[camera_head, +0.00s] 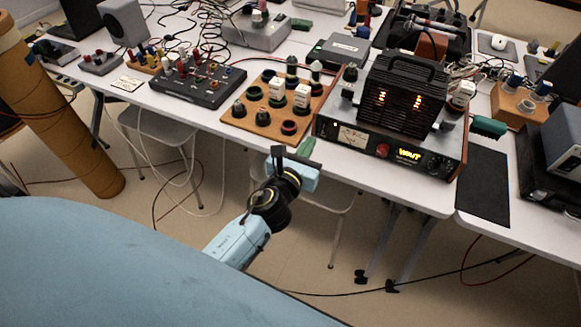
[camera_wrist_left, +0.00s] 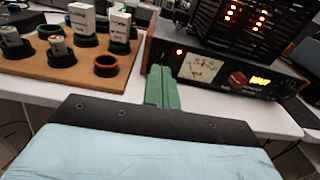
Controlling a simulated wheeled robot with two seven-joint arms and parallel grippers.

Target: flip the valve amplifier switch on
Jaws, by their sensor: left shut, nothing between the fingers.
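The valve amplifier (camera_head: 393,118) stands on the white table, with a black vented cage on top and glowing orange valves inside. Its front panel carries a meter, a red knob, a lit amber display reading "WAIT" and a dark knob. In the left wrist view the amplifier's front (camera_wrist_left: 222,72) is at the upper right, with a red light left of the meter. My left gripper (camera_head: 306,148) is at the table's front edge, left of and in front of the amplifier. Its green fingers (camera_wrist_left: 162,88) are shut and empty, apart from the panel. My right gripper is not in view.
A wooden board (camera_head: 268,128) with sockets and valves lies left of the amplifier. A green-handled brush (camera_head: 487,126) and a black mat (camera_head: 483,180) are to its right. A black control box (camera_head: 198,82) is further left. The floor before the table is mostly free.

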